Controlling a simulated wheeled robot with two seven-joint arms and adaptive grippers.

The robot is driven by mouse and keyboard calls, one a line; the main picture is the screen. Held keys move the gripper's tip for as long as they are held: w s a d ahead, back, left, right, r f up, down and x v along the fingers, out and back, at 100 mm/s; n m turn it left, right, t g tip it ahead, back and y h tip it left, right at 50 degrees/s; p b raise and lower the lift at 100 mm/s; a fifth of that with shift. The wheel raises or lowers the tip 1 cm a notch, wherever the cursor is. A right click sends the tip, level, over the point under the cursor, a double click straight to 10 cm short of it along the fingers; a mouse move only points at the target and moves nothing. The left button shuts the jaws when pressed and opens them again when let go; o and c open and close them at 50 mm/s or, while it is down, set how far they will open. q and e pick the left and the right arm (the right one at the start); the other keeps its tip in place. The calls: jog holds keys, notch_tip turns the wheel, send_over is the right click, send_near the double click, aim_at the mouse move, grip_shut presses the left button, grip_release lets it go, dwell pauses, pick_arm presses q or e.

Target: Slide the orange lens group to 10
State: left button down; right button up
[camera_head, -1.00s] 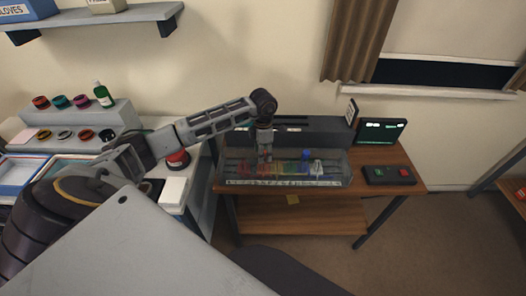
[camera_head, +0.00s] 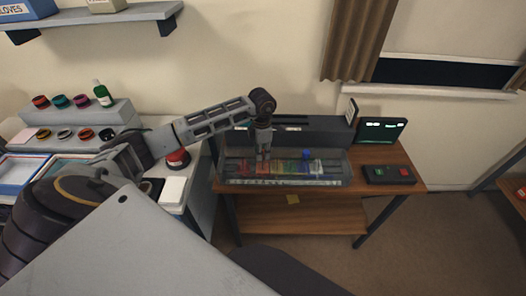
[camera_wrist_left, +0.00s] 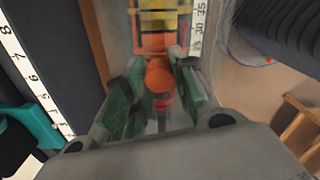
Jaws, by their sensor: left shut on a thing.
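In the left wrist view an orange lens group (camera_wrist_left: 159,74) with a round knob stands between the green-padded fingers of my left gripper (camera_wrist_left: 160,88). The gripper is shut on it. In the head view the left gripper (camera_head: 263,155) points down into the left part of a long clear-walled bench (camera_head: 290,181), where coloured parts sit in a row. A white scale (camera_wrist_left: 199,25) with 35, 30 and 25 runs beside the orange part in the wrist view. Its 10 mark cannot be made out. My right gripper is not in view.
A blue knob (camera_head: 306,154) stands farther right in the bench. A dark screen (camera_head: 381,132) and a button box (camera_head: 389,175) are right of it. A red button (camera_head: 177,158) and a white pad (camera_head: 173,190) lie on the left table. A dark bar backs the bench.

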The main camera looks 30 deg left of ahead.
pick_arm(q)
jog(key=shift+s+a+b, duration=0.25)
jog(key=shift+s+a, duration=0.45)
jog(key=shift+a, duration=0.5)
jog(key=shift+s+a+b, duration=0.25)
jog(key=shift+s+a, duration=0.45)
jog(key=shift+a, duration=0.5)
jog(key=shift+s+a+b, duration=0.25)
jog(key=shift+s+a, duration=0.45)
jog(key=shift+a, duration=0.5)
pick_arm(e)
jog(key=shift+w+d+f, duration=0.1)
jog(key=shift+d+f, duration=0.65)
pick_arm(q)
jog(key=c, duration=1.3)
grip_release()
jog(key=shift+s+a, duration=0.1)
jog(key=shift+o, duration=0.7)
notch_tip(320, 180, up, 12)
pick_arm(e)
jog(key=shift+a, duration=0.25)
